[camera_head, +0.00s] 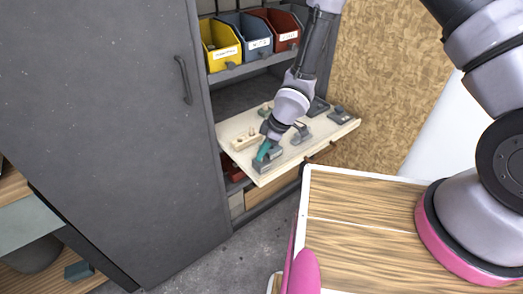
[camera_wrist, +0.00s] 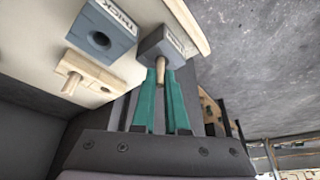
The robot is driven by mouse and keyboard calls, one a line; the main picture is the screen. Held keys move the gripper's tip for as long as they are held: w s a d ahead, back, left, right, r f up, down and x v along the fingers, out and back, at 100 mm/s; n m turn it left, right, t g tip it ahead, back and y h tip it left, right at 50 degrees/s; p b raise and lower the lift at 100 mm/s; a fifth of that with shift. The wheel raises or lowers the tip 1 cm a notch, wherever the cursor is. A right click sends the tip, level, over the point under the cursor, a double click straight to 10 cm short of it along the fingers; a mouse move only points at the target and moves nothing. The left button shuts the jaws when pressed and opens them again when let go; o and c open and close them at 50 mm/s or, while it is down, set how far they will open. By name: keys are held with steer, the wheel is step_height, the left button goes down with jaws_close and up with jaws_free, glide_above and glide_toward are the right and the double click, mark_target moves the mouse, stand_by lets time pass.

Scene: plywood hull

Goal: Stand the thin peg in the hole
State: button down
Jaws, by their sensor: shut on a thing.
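My gripper (camera_head: 264,151) has teal fingers over the near left corner of the pull-out board (camera_head: 240,125). In the wrist view my gripper (camera_wrist: 161,72) is shut on the thin peg (camera_wrist: 160,66), a short pale wooden pin. The peg's far end meets a grey block (camera_wrist: 163,42) with a partly hidden label; the block also shows in the head view (camera_head: 272,163). I cannot tell whether the peg is in that block's hole. Another grey block (camera_wrist: 103,38), labelled THICK, has its dark hole open and empty.
A wooden holder (camera_wrist: 100,74) with a thicker peg (camera_wrist: 71,84) lies beside the blocks. More small grey fixtures (camera_head: 300,134) sit farther back on the board. Yellow (camera_head: 220,46), blue (camera_head: 250,38) and red (camera_head: 283,30) bins stand above. A grey cabinet door (camera_head: 110,130) is at the left.

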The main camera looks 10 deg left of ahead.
steer(key=c, duration=0.9)
jaws_free()
steer(key=shift+o, duration=0.2)
steer(key=v, duration=1)
steer(key=shift+r, duration=0.35)
steer(key=shift+w+d, duration=0.1)
steer(key=shift+d, duration=0.05)
